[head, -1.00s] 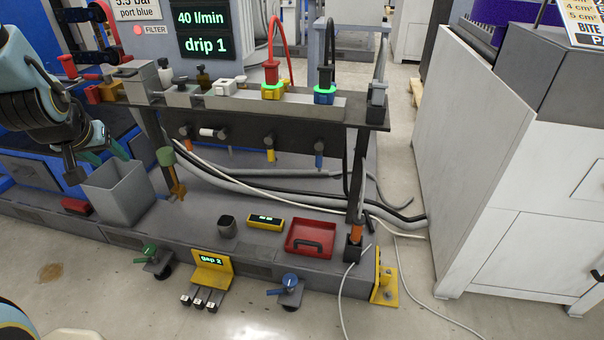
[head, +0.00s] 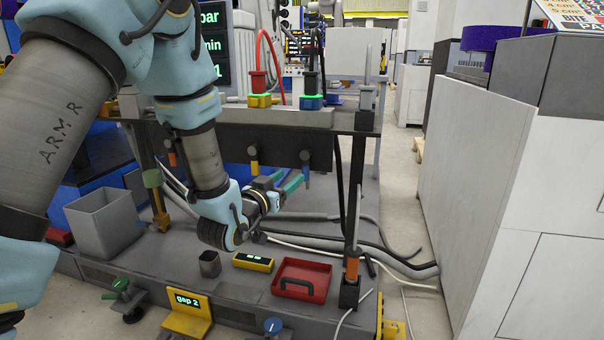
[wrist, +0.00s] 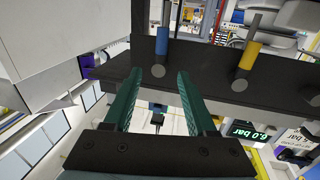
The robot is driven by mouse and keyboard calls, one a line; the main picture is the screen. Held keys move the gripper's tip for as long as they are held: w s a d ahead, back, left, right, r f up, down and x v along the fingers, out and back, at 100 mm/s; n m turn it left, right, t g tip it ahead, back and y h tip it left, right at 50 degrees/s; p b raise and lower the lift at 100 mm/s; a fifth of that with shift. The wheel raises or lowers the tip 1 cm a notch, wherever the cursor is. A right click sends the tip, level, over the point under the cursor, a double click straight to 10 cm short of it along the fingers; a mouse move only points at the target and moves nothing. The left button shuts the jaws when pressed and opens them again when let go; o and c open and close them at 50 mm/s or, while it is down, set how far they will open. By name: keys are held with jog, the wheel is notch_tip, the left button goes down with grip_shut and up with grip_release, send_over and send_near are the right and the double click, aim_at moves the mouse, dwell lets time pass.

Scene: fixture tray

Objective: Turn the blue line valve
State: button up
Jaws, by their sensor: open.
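The blue lever (head: 306,178) hangs straight down from a round dark hub on the black rail under the shelf. In the wrist view, which looks upside down, the blue lever (wrist: 162,40) stands beyond the fingertips, roughly in line with the gap between them. My gripper (head: 290,180) has green fingers and is just left of the lever in the head view. In the wrist view my gripper (wrist: 158,80) is open with nothing between its fingers. The exact distance to the lever is hard to tell. A second blue handle (head: 272,326) sits low at the front edge.
A yellow lever (head: 254,167) hangs left of the blue one. An upright post (head: 353,210) stands to the right. Cables run behind.

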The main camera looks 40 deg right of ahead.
aim_at(304, 165)
jog(key=x, duration=0.8)
jog(key=shift+w+d, duration=0.25)
jog(key=shift+c, duration=0.3)
grip_shut()
dwell(0.8)
